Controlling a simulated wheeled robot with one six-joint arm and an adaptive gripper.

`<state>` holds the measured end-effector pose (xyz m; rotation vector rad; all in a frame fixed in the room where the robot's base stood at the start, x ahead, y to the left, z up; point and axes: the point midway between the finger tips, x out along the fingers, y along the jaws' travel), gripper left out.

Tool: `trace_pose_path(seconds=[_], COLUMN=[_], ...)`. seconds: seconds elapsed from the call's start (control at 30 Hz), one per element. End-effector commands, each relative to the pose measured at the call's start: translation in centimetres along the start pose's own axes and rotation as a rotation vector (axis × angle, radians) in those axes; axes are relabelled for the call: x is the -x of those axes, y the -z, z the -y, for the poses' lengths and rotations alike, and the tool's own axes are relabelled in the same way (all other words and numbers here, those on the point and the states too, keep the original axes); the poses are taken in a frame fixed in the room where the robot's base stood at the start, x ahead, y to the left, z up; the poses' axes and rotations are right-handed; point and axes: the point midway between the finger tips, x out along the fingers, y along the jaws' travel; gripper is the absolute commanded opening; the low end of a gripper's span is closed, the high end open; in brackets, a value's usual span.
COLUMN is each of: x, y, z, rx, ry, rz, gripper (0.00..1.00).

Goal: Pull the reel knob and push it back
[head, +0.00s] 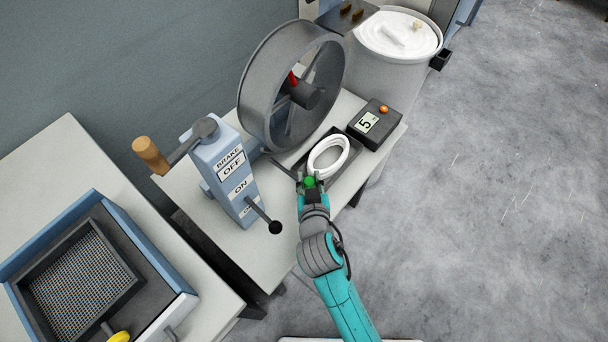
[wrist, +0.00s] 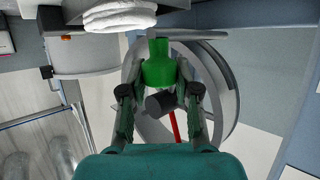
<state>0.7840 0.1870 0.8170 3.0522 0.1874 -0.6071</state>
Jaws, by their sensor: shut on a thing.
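The grey reel (head: 262,100) stands upright on the pale table, with a dark hub and a red part at its middle. It also shows in the wrist view (wrist: 230,90), behind my fingers. My gripper (head: 309,183) is at the table's front edge, in front of the reel and beside the white coil. In the wrist view, my gripper (wrist: 161,70) is shut on a green knob (wrist: 158,72) with a narrower neck. The green knob (head: 310,181) shows only in part in the head view.
A blue brake box (head: 228,180) with a wooden crank (head: 150,155) and a black-ended lever (head: 275,227) stands left of my gripper. A white coil (head: 328,157) lies in a dark tray. A counter box (head: 374,124) reads 5. The floor at right is clear.

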Motion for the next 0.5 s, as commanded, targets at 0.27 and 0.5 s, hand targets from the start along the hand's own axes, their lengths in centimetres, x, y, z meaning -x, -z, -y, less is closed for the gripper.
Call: trace_pose_path(seconds=[0.27,0.5], x=[-0.03,-0.04], y=[0.01,0.02], z=[0.05,0.05], rx=[0.000,0.000], ry=[0.000,0.000], rz=[0.000,0.000], gripper=[0.57,0.57])
